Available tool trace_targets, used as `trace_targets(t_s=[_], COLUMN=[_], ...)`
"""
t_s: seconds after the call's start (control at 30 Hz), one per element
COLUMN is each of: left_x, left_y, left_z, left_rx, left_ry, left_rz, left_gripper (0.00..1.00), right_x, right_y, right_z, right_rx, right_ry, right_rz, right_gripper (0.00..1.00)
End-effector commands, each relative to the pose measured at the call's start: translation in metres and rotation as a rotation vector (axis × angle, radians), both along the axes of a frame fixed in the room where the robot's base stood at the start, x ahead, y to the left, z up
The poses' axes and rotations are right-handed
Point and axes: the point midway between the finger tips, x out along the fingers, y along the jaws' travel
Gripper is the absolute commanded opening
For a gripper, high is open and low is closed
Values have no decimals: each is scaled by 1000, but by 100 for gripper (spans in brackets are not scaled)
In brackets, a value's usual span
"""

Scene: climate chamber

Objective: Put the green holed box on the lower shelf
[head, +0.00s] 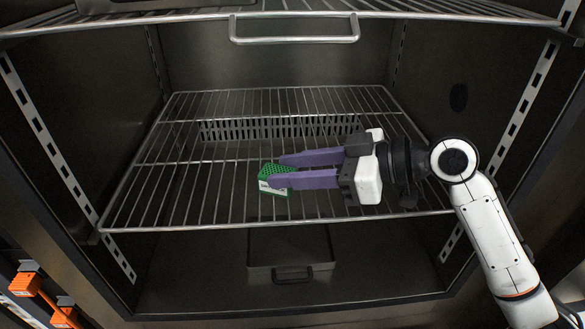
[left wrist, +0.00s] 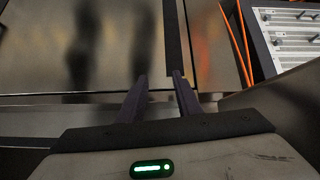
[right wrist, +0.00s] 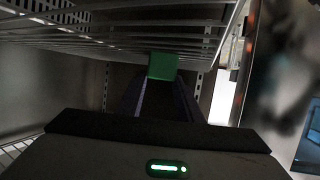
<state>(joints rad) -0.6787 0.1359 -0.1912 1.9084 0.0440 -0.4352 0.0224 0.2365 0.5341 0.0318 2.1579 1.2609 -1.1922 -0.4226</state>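The green holed box (head: 275,184) has a perforated green top and a pale label on its front. It is at the fingertips of my right gripper (head: 274,172), over the front middle of the lower wire shelf (head: 190,150). The purple fingers lie on either side of it and appear closed on it. In the right wrist view the box (right wrist: 162,66) shows as a plain green face between the fingertips. I cannot tell whether its underside touches the wires. My left gripper (left wrist: 160,76) is open and empty in its wrist view, outside the head view.
A tray with a handle (head: 292,272) sits on the chamber floor. The lower shelf is otherwise bare. Orange clamps (head: 25,284) are outside at lower left.

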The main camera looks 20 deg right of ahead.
Motion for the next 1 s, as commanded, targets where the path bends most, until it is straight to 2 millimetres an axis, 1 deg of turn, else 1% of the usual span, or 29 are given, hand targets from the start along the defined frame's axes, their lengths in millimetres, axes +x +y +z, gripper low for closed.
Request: trace_targets(t_s=[0.03, 0.1, 0.47, 0.57, 0.67, 0.8, 1.0], left_x=[0, 0, -2, -4, -4, -5, -5], left_y=[0, 0, 0, 0, 0, 0, 0], left_z=[0, 0, 1, -3, -7, -13, -19], left_rx=[0, 0, 0, 0, 0, 0, 0], left_ry=[-1, -1, 4, 6, 8, 8, 9], left_rz=[0, 0, 0, 0, 1, 1, 1], left_gripper=[31, 31, 31, 31, 31, 31, 31], right_x=[0, 0, -1, -7, -19, -38, -59], right_y=[0, 0, -1, -11, -25, -48, -74], right_z=[-1, -1, 3, 5, 10, 21, 34], right_rx=[-2, -1, -1, -2, -6, -7, -3], right_ry=[1, 2, 2, 2, 1, 2, 3], right_rz=[0, 1, 0, -3, -2, -2, -2], right_gripper=[41, 51, 51, 51, 51, 51, 51])
